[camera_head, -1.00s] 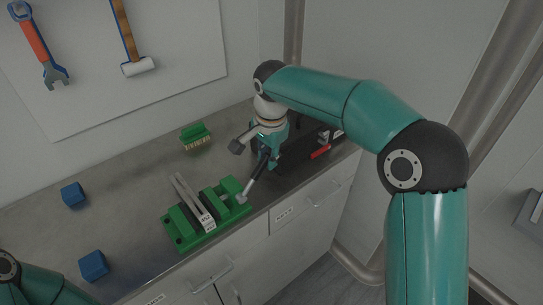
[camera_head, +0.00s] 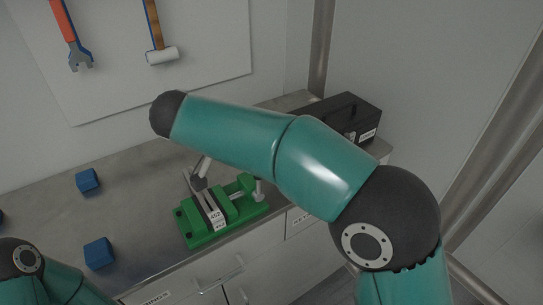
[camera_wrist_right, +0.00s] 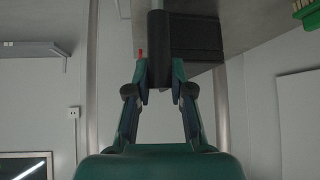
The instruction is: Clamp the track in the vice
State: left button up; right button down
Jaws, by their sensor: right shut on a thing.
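The green vice (camera_head: 232,229) sits near the bench's front edge. The grey track (camera_head: 215,214), with a white "452" label, lies between its jaws; whether they press on it I cannot tell. The vice's pale screw handle (camera_head: 258,190) is on its right. My right arm reaches over the vice and hides its own gripper in the head view. In the right wrist view, my right gripper (camera_wrist_right: 161,88) is shut on a dark bar (camera_wrist_right: 157,50). A grey rod with a dark block (camera_head: 198,183) shows below the arm, close to the track. My left gripper is outside the views.
A blue block (camera_head: 88,180) and another blue block (camera_head: 98,252) lie left of the vice. A black toolbox (camera_head: 345,115) stands at the back right. A wrench (camera_head: 74,40) and a hammer (camera_head: 160,52) hang on the wall board. The bench's left part is mostly clear.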

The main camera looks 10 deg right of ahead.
jog(key=shift+a+f, duration=0.1)
jog(key=shift+a, duration=0.35)
jog(key=c, duration=1.3)
grip_release()
jog(key=o, duration=0.3)
jog(key=shift+a+h, duration=0.2)
jog(key=shift+h, duration=0.1)
jog(key=shift+d, duration=0.25)
jog(key=shift+r, duration=4.95)
jog(key=shift+f, duration=0.1)
